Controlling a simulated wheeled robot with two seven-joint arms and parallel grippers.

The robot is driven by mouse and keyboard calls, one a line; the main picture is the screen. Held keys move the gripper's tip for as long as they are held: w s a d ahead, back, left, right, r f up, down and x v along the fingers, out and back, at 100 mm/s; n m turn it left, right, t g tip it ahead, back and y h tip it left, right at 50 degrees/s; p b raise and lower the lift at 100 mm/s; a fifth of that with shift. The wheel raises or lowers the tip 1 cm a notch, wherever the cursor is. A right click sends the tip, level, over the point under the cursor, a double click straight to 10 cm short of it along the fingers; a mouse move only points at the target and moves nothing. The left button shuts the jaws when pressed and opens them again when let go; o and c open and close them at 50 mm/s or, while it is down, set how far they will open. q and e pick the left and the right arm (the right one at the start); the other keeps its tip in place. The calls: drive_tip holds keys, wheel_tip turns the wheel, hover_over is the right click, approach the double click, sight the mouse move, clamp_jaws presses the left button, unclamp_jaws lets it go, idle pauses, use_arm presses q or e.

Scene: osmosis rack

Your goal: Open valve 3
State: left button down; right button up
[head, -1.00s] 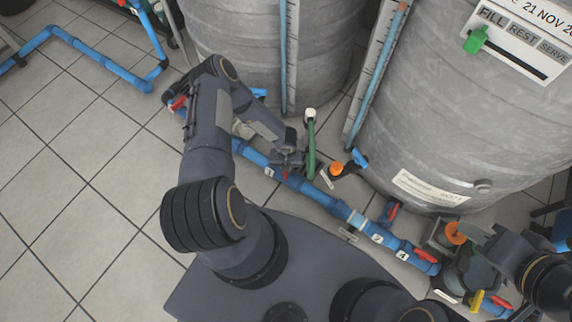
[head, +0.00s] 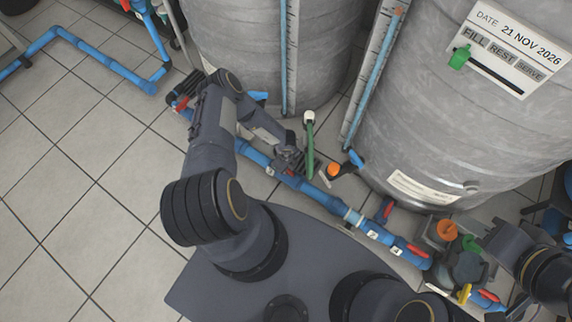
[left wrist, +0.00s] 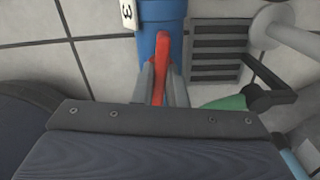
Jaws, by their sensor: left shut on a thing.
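Valve 3 is on the blue pipe run (head: 255,156) on the floor, beside a white tag marked 3 (head: 269,171). Its red handle (left wrist: 162,62) shows in the left wrist view between my left fingers, roughly in line with the blue pipe (left wrist: 160,14); the tag 3 (left wrist: 128,14) is beside it. My left gripper (left wrist: 162,88) is shut on this handle. In the head view my left gripper (head: 290,160) hides most of the handle. My right gripper (head: 487,240) is at the right, near the orange and green knobs; its fingers are not clear.
Other red handles (head: 418,251) and tags 2 and 4 sit farther right along the pipe. Two grey tanks (head: 440,130) stand behind it. The tiled floor (head: 90,190) at left is clear.

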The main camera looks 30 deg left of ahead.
use_arm(q)
drive_tip(key=shift+n+p, duration=0.35)
drive_tip(key=shift+n, duration=0.55)
drive_tip(key=c, duration=1.5)
unclamp_jaws()
drive_tip(key=shift+o, duration=0.2)
wheel_tip(320, 180, up, 7)
drive_tip(key=p, duration=0.3)
drive_tip(key=shift+f, duration=0.2)
drive_tip(key=shift+r, duration=0.6)
